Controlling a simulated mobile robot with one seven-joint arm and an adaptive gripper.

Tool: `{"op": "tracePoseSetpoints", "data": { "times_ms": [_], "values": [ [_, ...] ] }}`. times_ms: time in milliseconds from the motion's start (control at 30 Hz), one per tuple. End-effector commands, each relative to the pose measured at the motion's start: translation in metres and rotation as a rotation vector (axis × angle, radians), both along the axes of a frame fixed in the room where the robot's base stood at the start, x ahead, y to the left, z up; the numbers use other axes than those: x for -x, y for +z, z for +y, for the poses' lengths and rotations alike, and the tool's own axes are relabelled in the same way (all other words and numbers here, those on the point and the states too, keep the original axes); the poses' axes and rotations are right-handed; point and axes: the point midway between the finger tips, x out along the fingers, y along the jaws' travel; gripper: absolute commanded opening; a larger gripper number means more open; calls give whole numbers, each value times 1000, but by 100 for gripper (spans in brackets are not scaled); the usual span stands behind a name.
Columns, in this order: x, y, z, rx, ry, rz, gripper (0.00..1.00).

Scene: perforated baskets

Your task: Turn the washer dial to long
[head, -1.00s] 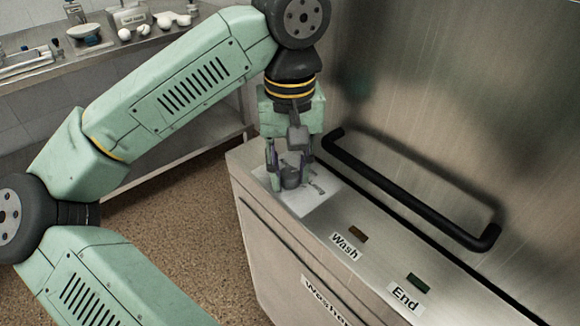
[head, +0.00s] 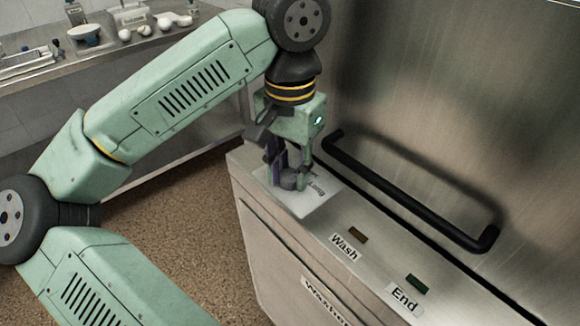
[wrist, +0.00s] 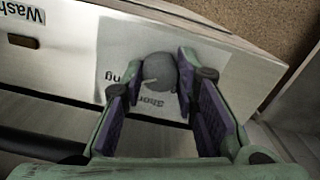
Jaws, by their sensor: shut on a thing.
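The washer dial (head: 289,180) is a round grey knob on a white label plate (head: 312,205) at the far left end of the washer's top. My gripper (head: 288,181) points down over it, with its fingers shut on the dial's sides. In the wrist view the dial (wrist: 160,72) sits between the two fingertips of my gripper (wrist: 160,82), and a pale pointer mark shows on it. The word "Short" reads upside down below the dial there, and the letters "ng" show to its left. The rest of the label is hidden by the fingers.
A black bar handle (head: 410,195) runs along the tall steel panel just right of my gripper. The Wash button (head: 358,235) and the End button (head: 418,283) lie nearer on the washer top. A steel counter (head: 110,70) with lab items stands at the back left.

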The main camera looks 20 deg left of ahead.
Motion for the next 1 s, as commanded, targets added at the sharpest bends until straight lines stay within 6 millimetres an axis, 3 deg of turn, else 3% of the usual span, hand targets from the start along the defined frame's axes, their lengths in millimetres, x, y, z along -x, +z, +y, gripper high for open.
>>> {"op": "tracePoseSetpoints", "data": {
  "times_ms": [533,567,867,1000],
  "values": [
    [0,0,0,0,-25,-2,0],
    [0,0,0,0,-25,-2,28],
    [0,0,0,0,-25,-1,48],
    [0,0,0,0,-25,-1,48]
  ]
}}
